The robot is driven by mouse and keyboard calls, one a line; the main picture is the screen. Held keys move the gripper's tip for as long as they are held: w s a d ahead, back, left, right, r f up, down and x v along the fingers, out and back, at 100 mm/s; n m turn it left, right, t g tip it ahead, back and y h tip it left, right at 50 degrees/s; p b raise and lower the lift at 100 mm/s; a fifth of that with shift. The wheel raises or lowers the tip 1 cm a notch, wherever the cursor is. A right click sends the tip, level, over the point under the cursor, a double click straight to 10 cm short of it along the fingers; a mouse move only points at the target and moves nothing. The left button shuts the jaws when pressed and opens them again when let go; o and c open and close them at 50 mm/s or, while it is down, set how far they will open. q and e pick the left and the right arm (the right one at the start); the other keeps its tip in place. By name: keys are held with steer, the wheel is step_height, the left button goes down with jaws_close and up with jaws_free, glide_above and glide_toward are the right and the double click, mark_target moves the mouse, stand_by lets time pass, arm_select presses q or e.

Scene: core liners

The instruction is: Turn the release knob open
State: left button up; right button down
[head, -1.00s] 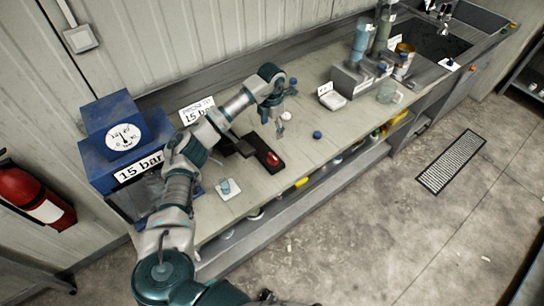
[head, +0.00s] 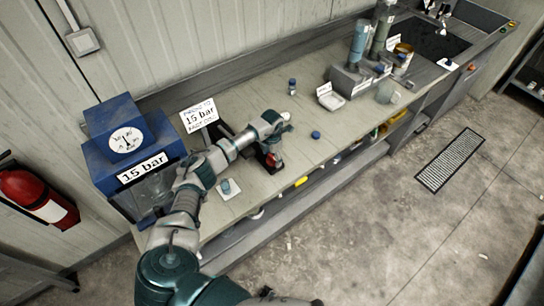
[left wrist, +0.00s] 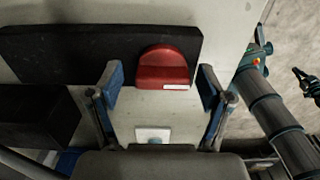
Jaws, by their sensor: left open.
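The red release knob (left wrist: 163,70) sits on a long black block (left wrist: 60,52) on the bench. In the left wrist view my left gripper (left wrist: 161,76) is open, one blue-padded fingertip on each side of the knob's near part, with gaps showing on both sides. I cannot tell contact. In the head view the knob (head: 274,161) is partly hidden by my left wrist and gripper (head: 271,150), which are low over the block. A dark claw-like shape at the left wrist view's right edge may be my right gripper (left wrist: 308,80); its jaw state is unclear.
A blue press with a dial (head: 126,139) and a 15 bar label stands left on the bench. A white pad with a small blue-grey piece (head: 228,188) lies near the front edge. A blue cap (head: 316,134) and a small bottle (head: 292,86) stand right and behind.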

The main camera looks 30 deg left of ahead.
arm_select(q)
steer(key=shift+d, duration=0.1)
steer(key=shift+c, duration=0.2)
arm_select(e)
steer(key=shift+a, duration=0.3)
arm_select(q)
steer(key=c, duration=1.1)
arm_select(e)
steer(key=shift+d, duration=0.15)
